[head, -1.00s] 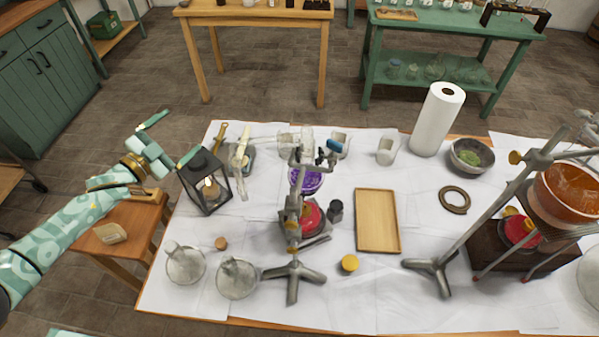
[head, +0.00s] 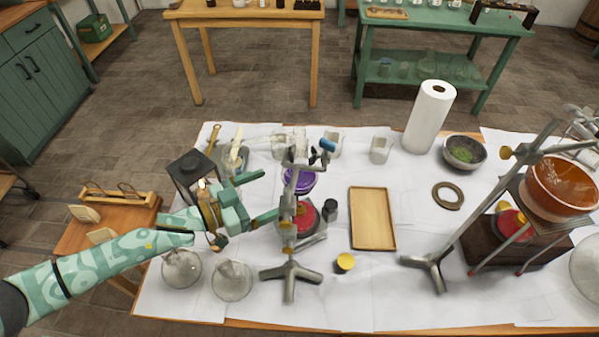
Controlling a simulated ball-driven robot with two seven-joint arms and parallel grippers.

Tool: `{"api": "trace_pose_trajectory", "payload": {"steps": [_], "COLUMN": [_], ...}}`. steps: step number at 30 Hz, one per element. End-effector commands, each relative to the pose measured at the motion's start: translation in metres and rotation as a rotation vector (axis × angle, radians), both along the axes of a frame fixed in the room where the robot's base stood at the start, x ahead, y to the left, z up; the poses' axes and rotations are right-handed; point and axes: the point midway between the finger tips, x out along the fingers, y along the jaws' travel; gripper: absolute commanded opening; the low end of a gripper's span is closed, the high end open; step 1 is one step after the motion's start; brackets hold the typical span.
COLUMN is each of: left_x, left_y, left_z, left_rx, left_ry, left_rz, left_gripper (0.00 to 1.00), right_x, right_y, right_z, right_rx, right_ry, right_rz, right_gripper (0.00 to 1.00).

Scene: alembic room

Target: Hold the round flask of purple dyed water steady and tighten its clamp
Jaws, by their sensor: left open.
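The round flask of purple dyed water (head: 299,182) sits behind the upright of a grey retort stand (head: 289,273), above a red burner (head: 304,217). Its clamp (head: 303,160) is at the top of the stand, with a blue knob (head: 327,145) on its right. The stand and clamp hide part of the flask. My left gripper (head: 266,198) is open and empty, just left of the stand, with its fingers pointing toward it. I cannot tell whether a finger touches the stand. My right gripper is not in view.
A black lantern (head: 192,176) stands behind my left arm. Two clear flasks (head: 232,280) are at the front left. A wooden tray (head: 372,218), a yellow-capped item (head: 345,263) and a paper towel roll (head: 429,117) are to the right.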

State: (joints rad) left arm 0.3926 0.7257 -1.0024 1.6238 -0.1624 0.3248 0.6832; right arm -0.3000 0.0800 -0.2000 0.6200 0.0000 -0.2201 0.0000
Motion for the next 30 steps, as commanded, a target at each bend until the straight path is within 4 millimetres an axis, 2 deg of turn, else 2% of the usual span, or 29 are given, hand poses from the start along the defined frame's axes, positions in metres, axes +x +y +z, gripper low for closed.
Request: {"api": "trace_pose_trajectory", "payload": {"steps": [6,12,18,27,30], "left_x": [0.022,0.037,0.044,0.045,0.045], "left_y": [-0.031,-0.054,-0.064,-0.065,-0.065], "left_z": [-0.003,-0.005,-0.008,-0.008,-0.008], "left_rx": [-0.001,-0.001,0.001,0.001,0.001], "left_ry": [-0.003,-0.003,-0.002,-0.002,-0.002], "left_rz": [0.000,0.000,0.001,0.001,0.001], "left_gripper": [0.92,0.92,0.92,0.92,0.64], "right_x": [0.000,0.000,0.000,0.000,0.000], "right_y": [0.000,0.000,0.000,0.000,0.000], "right_z": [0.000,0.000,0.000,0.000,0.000], "right_rx": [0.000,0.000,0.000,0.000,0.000], "right_ry": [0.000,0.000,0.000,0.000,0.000], "right_rz": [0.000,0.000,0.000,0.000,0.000], "right_gripper": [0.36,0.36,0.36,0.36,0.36]}}
